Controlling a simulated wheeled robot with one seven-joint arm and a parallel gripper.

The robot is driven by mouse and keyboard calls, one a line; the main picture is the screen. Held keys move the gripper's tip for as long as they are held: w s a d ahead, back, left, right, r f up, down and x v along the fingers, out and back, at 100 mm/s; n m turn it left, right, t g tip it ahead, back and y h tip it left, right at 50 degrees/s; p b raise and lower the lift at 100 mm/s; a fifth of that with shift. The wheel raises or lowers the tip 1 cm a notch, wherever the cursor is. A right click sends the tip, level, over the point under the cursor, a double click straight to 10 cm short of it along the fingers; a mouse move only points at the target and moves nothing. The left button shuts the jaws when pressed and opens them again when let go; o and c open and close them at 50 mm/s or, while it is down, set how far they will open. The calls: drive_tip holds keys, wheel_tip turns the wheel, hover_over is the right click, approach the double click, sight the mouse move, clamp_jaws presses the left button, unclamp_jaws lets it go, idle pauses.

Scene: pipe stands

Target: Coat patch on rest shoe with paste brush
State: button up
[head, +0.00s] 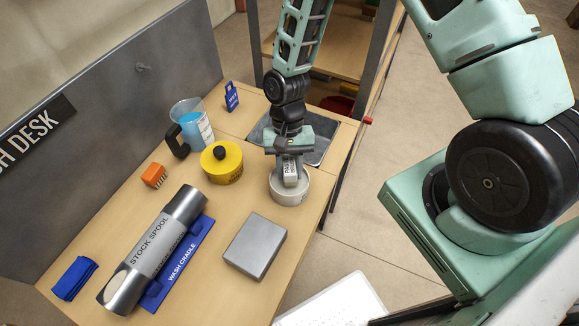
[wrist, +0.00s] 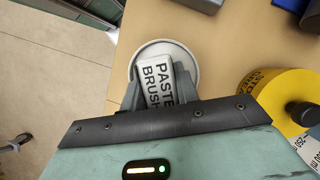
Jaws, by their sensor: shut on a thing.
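My gripper (head: 290,158) is shut on the paste brush (wrist: 157,82), a pale block with dark "PASTE BRUSH" lettering. The brush also shows in the head view (head: 291,174), between the fingers. It is over a round white pot (head: 289,191) near the right edge of the desk. In the wrist view the pot's pale rim (wrist: 163,43) shows around the far end of the brush. The brush's bristles are hidden, so I cannot tell whether they touch the pot's inside. I cannot make out a rest shoe or a patch in either view.
The wash desk (head: 128,219) also holds a yellow tin (head: 222,170), a jug (head: 192,125), an orange brush (head: 154,175), a blue cloth (head: 74,278) and a grey block (head: 255,246). A grey tray (head: 318,155) lies behind my gripper.

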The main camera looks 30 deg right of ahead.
drive_tip(key=shift+f+b, duration=0.6)
drive_tip(key=shift+f, duration=0.35)
idle(0.3)
drive_tip(key=o, duration=1.2)
drive_tip(key=shift+c, duration=0.2)
drive_tip(key=c, duration=0.4)
drive_tip(key=shift+o, duration=0.2)
drive_tip(key=shift+r, duration=0.25)
drive_tip(key=shift+r+p, duration=0.25)
drive_tip(key=shift+p, duration=0.15)
drive_tip(key=c, duration=0.7)
drive_tip(key=shift+c, duration=0.5)
